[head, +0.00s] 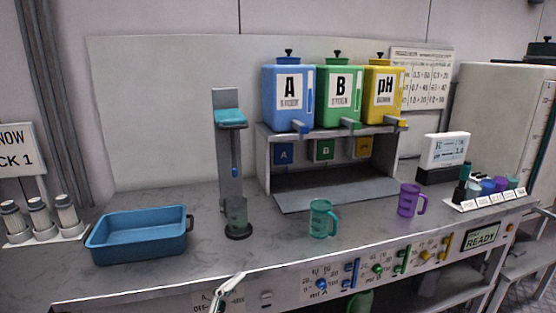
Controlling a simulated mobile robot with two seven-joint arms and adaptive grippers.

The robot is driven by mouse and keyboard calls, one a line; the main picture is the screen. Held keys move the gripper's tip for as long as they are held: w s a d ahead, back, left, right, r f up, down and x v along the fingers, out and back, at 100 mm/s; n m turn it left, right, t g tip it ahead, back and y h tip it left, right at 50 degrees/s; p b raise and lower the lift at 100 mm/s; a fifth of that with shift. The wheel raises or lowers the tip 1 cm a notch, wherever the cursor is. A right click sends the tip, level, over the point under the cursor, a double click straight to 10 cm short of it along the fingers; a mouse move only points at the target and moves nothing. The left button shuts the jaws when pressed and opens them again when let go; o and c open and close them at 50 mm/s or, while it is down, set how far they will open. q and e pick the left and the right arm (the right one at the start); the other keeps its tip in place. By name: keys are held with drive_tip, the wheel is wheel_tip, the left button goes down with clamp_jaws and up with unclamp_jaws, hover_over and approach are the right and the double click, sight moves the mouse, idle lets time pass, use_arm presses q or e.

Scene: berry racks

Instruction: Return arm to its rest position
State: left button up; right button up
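Neither of my grippers shows clearly in the head view. A slim pale jointed piece (229,287) rises from the bottom edge in front of the bench panel; I cannot tell whether it is a lever or part of my arm. No gripper fingers can be made out, and nothing is seen being held. A teal mug (322,219) and a purple mug (411,201) stand upright on the grey bench (277,243).
A blue tub (138,236) sits at left. A dispenser stand (230,160) holds a clear cup (237,214). Blue (270,90), green (326,110) and yellow (371,110) tanks stand on a shelf. Knobs and a READY display (481,235) line the front panel. The bench between tub and stand is clear.

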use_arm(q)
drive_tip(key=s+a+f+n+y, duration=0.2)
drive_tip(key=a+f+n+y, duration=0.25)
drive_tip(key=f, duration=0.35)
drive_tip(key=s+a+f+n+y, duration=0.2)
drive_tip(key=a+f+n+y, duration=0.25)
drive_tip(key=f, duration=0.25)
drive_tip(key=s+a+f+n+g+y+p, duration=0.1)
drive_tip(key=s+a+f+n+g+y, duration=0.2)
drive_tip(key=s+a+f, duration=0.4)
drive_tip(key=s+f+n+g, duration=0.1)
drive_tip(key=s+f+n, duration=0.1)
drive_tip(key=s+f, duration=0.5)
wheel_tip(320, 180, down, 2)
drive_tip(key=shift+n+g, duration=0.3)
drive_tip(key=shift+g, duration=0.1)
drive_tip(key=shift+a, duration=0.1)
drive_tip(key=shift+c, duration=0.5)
